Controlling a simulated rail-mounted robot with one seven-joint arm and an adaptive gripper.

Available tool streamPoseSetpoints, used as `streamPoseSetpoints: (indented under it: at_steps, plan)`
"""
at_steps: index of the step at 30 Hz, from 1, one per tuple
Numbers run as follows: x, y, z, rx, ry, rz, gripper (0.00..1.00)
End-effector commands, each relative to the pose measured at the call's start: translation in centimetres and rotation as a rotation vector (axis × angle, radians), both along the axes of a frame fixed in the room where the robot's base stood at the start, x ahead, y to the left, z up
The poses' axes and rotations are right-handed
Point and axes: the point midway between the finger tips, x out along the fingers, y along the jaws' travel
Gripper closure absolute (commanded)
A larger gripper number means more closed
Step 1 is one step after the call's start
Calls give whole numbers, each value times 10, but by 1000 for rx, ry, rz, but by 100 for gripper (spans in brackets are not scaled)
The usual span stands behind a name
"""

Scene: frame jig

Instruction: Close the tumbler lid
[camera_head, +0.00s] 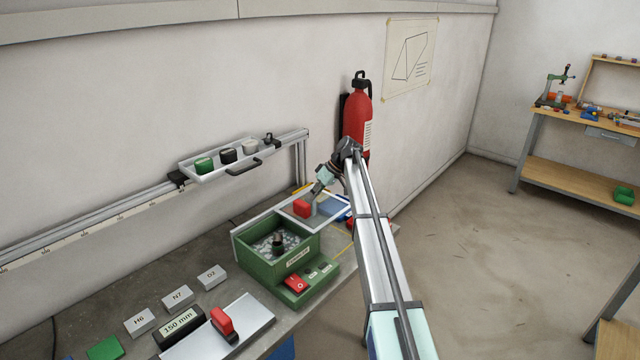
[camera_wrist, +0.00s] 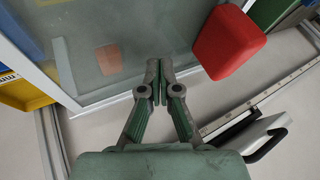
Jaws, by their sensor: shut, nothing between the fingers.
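The green tumbler box (camera_head: 257,270) stands on the bench with its top open, showing grey media and a dark round part inside. Its framed clear lid (camera_head: 327,207) sits off to the far right of the opening, with a red block handle (camera_head: 302,208) at its near side. In the wrist view the lid's glass (camera_wrist: 120,40) fills the upper left and the red handle (camera_wrist: 228,42) is right of the fingers. My gripper (camera_head: 322,186) is close to the lid and handle. In the wrist view my gripper (camera_wrist: 159,72) is shut and empty, its tips overlapping the lid's frame edge; contact cannot be told.
A red switch (camera_head: 296,283) is on the tumbler's front. A wall rail carries a tray (camera_head: 222,165) with several pucks. Grey labelled blocks (camera_head: 177,297) and a red-handled plate (camera_head: 230,330) lie at the bench's near left. A fire extinguisher (camera_head: 358,112) hangs behind my arm.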

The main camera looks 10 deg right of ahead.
Motion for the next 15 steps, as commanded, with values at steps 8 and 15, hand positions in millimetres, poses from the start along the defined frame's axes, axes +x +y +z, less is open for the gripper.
streamPoseSetpoints:
  at_steps: [8, 15]
  plan:
    - [-19, 23, 3, 0, 0, 0, 100]
    - [-19, 25, 2, 0, -1, -1, 100]
